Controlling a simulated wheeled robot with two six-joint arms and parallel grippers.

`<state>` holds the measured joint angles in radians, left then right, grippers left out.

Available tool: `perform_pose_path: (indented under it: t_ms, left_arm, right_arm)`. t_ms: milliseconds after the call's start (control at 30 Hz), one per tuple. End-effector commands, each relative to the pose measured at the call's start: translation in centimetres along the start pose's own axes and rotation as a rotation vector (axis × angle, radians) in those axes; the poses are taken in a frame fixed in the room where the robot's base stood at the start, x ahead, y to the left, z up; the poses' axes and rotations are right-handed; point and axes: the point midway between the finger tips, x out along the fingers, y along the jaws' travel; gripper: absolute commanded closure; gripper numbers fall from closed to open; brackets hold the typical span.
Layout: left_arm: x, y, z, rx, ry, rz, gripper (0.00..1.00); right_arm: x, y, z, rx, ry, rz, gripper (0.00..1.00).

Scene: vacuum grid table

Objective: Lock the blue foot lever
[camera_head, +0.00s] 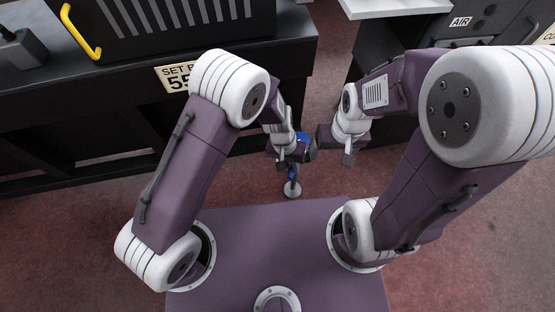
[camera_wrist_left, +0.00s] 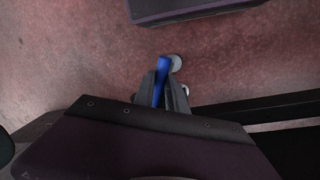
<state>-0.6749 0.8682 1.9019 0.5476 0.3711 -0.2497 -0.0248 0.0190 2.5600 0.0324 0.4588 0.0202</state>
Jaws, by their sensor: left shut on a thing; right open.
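The blue foot lever (camera_head: 292,174) shows low over the floor near the middle of the head view, partly covered by my left gripper. It also shows in the left wrist view (camera_wrist_left: 162,68) as a blue bar between the fingers. My left gripper (camera_head: 291,163) is shut on the blue lever; the fingers also show in the left wrist view (camera_wrist_left: 164,88). A round pale foot pad (camera_head: 292,189) sits on the floor just below the lever. My right gripper (camera_head: 348,158) is open and empty, to the right of the left one and apart from the lever.
A dark bench (camera_head: 110,120) with a yellow-handled machine stands at the left and back. A sign (camera_head: 176,78) hangs on its front edge. Another dark cabinet with a white top (camera_head: 395,6) stands at the right. Reddish floor (camera_head: 325,95) lies open between them.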

Motion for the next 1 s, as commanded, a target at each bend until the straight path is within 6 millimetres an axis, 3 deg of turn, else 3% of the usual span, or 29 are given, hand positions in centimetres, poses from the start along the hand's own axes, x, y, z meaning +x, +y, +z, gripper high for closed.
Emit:
perform_pose_path:
  t_ms: [500, 1000]
  left_arm:
    - [0.1, 2.0, -0.4, -0.396, 0.083, 0.001, 1.00]
    - [0.4, 2.9, -0.9, -0.529, 0.111, 0.002, 1.00]
  right_arm:
    - [-2.2, 0.0, -0.2, 0.000, 0.000, 0.000, 0.21]
    - [-3.3, -0.1, -0.3, 0.000, 0.000, 0.000, 0.21]
